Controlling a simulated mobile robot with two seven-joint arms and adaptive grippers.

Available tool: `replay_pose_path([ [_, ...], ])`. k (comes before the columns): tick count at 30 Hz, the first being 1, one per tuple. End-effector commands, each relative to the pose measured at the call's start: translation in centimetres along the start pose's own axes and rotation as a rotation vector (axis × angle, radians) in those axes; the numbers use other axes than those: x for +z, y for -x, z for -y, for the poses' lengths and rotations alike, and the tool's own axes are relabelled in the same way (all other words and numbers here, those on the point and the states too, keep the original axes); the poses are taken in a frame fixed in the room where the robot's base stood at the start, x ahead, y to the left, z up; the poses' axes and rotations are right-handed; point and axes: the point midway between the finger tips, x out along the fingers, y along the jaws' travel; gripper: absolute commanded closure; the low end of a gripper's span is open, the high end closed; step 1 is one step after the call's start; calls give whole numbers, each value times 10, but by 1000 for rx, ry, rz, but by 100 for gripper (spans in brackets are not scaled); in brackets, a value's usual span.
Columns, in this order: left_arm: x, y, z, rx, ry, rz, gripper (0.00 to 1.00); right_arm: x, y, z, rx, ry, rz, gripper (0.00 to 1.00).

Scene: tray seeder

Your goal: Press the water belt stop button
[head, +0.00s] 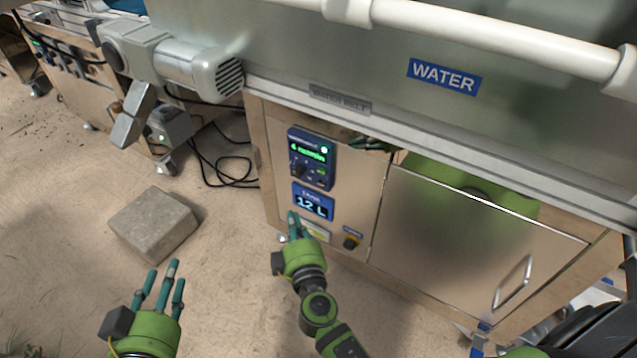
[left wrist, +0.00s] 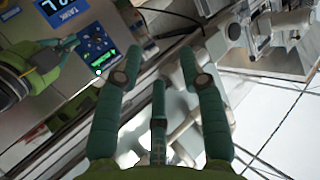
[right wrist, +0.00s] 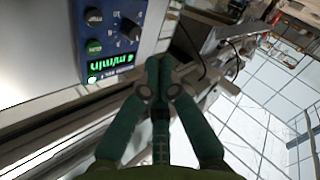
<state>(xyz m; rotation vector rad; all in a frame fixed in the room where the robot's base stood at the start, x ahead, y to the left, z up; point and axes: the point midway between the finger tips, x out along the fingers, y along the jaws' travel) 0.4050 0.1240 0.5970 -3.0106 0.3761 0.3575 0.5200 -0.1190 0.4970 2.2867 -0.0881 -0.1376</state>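The water belt's blue control unit (head: 311,159) is on the metal panel below the WATER sign. It has a lit green readout and small controls. In the right wrist view the control unit (right wrist: 108,40) shows a dark knob (right wrist: 130,29) and two round buttons, an upper one (right wrist: 93,15) and a greenish lower one (right wrist: 94,46). Their labels are too small to read. My right gripper (head: 293,222) has its fingers together in front of the panel, below the control unit; contact cannot be told. My left gripper (head: 167,278) is open and empty, lower left, away from the panel.
A blue 12 L display (head: 313,201) sits below the control unit. A dark knob (head: 351,242) is lower right of it. A metal door (head: 455,250) is to the right. A grey block (head: 152,222) lies on the floor; a motor (head: 190,66) juts out upper left.

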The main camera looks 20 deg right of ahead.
Motion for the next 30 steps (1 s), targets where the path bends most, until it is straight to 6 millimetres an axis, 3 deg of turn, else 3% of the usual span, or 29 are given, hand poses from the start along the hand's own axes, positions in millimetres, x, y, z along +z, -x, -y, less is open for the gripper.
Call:
replay_pose_path([
  [6, 2, 0, 0, 0, 1, 15, 60, 1, -2, -2, 1, 1, 0, 100],
  [24, 83, 28, 16, -32, 27, 443, 60, 27, -38, -29, 2, 1, 1, 100],
  [30, 88, 30, 17, -33, 28, 468, 60, 39, -53, -39, 2, 1, 1, 100],
])
